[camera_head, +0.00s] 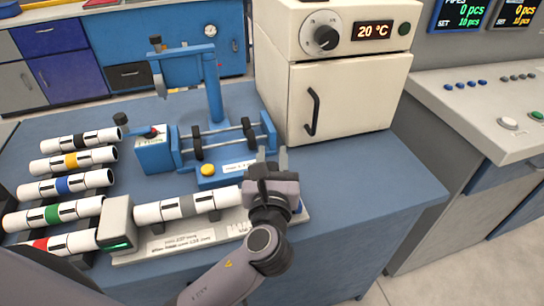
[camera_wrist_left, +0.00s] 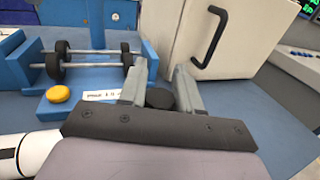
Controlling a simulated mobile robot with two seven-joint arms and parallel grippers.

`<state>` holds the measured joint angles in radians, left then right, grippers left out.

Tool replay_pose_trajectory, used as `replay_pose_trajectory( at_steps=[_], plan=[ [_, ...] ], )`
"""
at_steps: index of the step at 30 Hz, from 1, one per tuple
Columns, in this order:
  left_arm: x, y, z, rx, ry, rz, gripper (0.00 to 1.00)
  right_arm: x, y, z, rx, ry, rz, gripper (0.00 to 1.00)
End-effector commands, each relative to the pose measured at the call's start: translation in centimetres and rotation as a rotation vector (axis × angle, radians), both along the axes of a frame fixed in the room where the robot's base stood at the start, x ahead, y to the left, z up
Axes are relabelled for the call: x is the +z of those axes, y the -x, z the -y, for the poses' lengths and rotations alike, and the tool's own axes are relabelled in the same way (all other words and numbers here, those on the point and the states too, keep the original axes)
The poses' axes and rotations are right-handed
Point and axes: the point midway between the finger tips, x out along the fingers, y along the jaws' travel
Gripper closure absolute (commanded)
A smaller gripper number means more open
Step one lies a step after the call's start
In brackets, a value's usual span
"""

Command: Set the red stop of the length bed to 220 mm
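The length bed (camera_head: 205,236) is a pale grey base on the blue bench, with a grey end block (camera_head: 117,224) at its left end. A white pipe with a grey band (camera_head: 187,206) lies along it. My left gripper (camera_head: 273,158) is over the bed's right end, fingers apart. In the left wrist view, a dark round knob (camera_wrist_left: 160,98) shows between the fingers; I cannot tell whether they touch it. No red stop can be made out; my gripper hides the bed's right end. My right gripper is not in view.
Several white pipes with coloured bands (camera_head: 64,185) lie at the left. A blue fixture with rollers (camera_head: 221,135) and a yellow button (camera_head: 208,170) stands behind the bed. A cream oven (camera_head: 345,95) stands behind my gripper. The bench's right part is clear.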

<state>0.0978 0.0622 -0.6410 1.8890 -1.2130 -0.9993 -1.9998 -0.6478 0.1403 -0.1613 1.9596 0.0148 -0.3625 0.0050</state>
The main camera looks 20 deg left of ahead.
Motion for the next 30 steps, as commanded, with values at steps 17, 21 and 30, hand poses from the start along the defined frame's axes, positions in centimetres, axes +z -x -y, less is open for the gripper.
replay_pose_trajectory(
  at_steps=[17, 21, 30],
  plan=[
    [0.2, 2.1, -3.2, 0.003, -0.002, -0.003, 1.00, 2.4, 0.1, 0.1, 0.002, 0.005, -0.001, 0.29],
    [0.0, 2.2, -3.4, 0.002, 0.000, -0.001, 1.00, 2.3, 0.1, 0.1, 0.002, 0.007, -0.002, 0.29],
    [0.0, 2.2, -3.4, 0.002, 0.000, 0.000, 0.46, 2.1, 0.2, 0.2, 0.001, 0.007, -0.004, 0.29]
  ],
)
